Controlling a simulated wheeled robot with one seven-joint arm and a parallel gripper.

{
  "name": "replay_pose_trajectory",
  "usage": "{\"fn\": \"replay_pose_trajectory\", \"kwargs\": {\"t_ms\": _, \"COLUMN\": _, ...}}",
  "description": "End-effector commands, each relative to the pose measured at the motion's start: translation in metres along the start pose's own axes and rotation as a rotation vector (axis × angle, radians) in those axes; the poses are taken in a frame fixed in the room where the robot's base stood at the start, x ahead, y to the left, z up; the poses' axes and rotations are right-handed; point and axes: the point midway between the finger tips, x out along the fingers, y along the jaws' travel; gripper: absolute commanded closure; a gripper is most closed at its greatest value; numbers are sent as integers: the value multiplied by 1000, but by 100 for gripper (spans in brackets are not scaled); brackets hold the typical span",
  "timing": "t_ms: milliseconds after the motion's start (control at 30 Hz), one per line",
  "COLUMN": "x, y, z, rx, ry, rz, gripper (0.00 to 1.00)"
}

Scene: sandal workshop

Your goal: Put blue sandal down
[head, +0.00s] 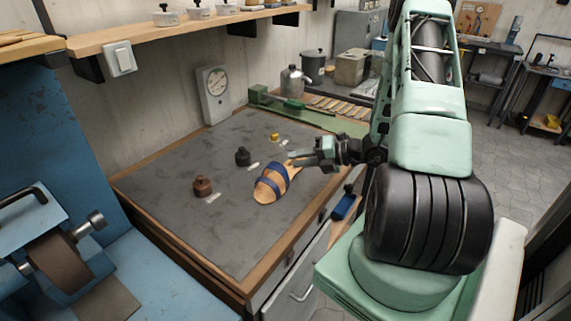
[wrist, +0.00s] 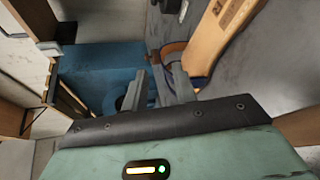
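The blue sandal (head: 266,192) has a tan sole and dark blue straps. In the head view it appears to lie on the grey mat (head: 215,235) of the workbench, near its right edge. My gripper (head: 291,158) is at its far right end. In the wrist view the fingers (wrist: 158,88) are apart with a gap between them. The sandal's tan sole (wrist: 222,35) shows beyond and to the right of the right finger, close to it. Whether a finger touches the sandal cannot be told.
A brown pot (head: 203,187), a black pot (head: 243,157) and a small yellow one (head: 275,137) stand left of and behind the sandal. A dial scale (head: 213,95) stands by the wall. The mat's front left is clear. A blue item (head: 344,207) is beside the bench's right edge.

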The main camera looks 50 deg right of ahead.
Motion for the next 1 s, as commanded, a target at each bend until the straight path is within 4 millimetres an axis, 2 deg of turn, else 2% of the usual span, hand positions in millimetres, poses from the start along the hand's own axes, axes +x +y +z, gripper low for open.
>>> {"fn": "replay_pose_trajectory", "kwargs": {"t_ms": 100, "x": -25, "y": -2, "z": 1, "rx": -2, "ry": -4, "rz": -2, "gripper": 72}}
{"fn": "replay_pose_trajectory", "kwargs": {"t_ms": 300, "x": -53, "y": -1, "z": 0, "rx": -2, "ry": -2, "rz": -1, "gripper": 72}}
{"fn": "replay_pose_trajectory", "kwargs": {"t_ms": 533, "x": -61, "y": 0, "z": 0, "rx": 0, "ry": 2, "rz": 2, "gripper": 72}}
{"fn": "replay_pose_trajectory", "kwargs": {"t_ms": 667, "x": -46, "y": 16, "z": -8, "rx": -75, "ry": 75, "rz": 12, "gripper": 72}}
{"fn": "replay_pose_trajectory", "kwargs": {"t_ms": 767, "x": -14, "y": 48, "z": -31, "rx": -256, "ry": 241, "rz": 46, "gripper": 72}}
{"fn": "replay_pose_trajectory", "kwargs": {"t_ms": 867, "x": 21, "y": 91, "z": -74, "rx": -539, "ry": 484, "rz": 120, "gripper": 72}}
{"fn": "replay_pose_trajectory", "kwargs": {"t_ms": 900, "x": 32, "y": 108, "z": -94, "rx": -668, "ry": 585, "rz": 162, "gripper": 72}}
{"fn": "replay_pose_trajectory", "kwargs": {"t_ms": 1000, "x": 48, "y": 143, "z": -146, "rx": -994, "ry": 826, "rz": 293, "gripper": 72}}
